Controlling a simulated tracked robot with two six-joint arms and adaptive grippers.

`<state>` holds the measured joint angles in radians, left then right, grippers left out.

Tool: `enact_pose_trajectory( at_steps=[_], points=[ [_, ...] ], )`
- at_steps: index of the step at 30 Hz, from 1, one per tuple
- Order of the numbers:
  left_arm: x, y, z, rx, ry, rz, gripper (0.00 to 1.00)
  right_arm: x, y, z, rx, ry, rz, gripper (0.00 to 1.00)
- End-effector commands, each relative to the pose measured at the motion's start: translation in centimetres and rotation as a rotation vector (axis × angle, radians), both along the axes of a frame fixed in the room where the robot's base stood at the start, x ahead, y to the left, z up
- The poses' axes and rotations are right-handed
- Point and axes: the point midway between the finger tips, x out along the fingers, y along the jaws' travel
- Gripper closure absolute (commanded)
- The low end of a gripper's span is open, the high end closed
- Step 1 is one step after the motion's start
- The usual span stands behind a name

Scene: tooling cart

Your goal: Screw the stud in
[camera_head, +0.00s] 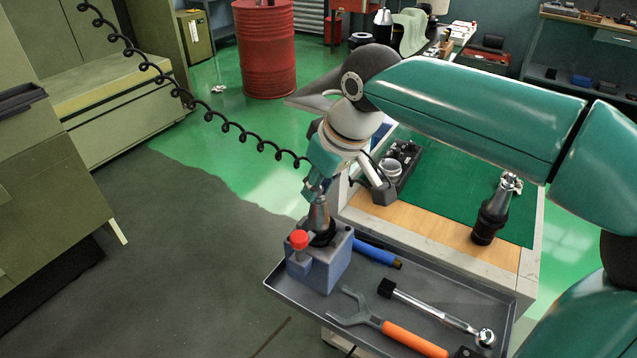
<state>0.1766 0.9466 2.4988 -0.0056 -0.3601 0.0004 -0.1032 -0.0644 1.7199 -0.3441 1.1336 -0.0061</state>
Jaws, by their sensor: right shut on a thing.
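A grey-blue tightening block (322,266) with a red knob (299,240) stands at the left end of the grey tray. A tool holder (319,214) sits upright in it, its metal cone pointing up and its black collar at the block's top. My right gripper (317,190) comes down from above and is shut right at the cone's top end. The stud is hidden between the fingers there, so I cannot see its thread or how deep it sits. My left gripper is out of view.
The grey tray (455,294) holds a fork wrench with orange handle (412,338), a ratchet wrench (430,308) and a blue-handled tool (377,254). A dark bin (402,170) holds small parts.

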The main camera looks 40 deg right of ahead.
Motion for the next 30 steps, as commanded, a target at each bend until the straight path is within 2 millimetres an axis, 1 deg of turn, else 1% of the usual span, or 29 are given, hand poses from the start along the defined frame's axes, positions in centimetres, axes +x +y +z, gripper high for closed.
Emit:
enact_pose_trajectory(
  at_steps=[4, 7, 18, 21, 30],
  points=[
    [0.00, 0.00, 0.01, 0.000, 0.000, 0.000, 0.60, -0.01, 0.10, -0.02, 0.002, 0.001, -0.010, 1.00],
    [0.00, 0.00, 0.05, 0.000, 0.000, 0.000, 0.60, -0.03, 0.15, -0.01, 0.001, 0.002, -0.062, 1.00],
    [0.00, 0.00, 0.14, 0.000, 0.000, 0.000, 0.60, 0.01, 0.20, -0.08, -0.001, 0.002, -0.446, 1.00],
    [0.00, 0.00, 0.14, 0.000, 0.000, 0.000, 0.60, -0.02, 0.18, -0.09, 0.000, 0.003, -0.505, 1.00],
    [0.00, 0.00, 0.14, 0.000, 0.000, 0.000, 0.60, -0.03, 0.13, -0.10, 0.001, 0.003, -0.524, 1.00]
  ],
)
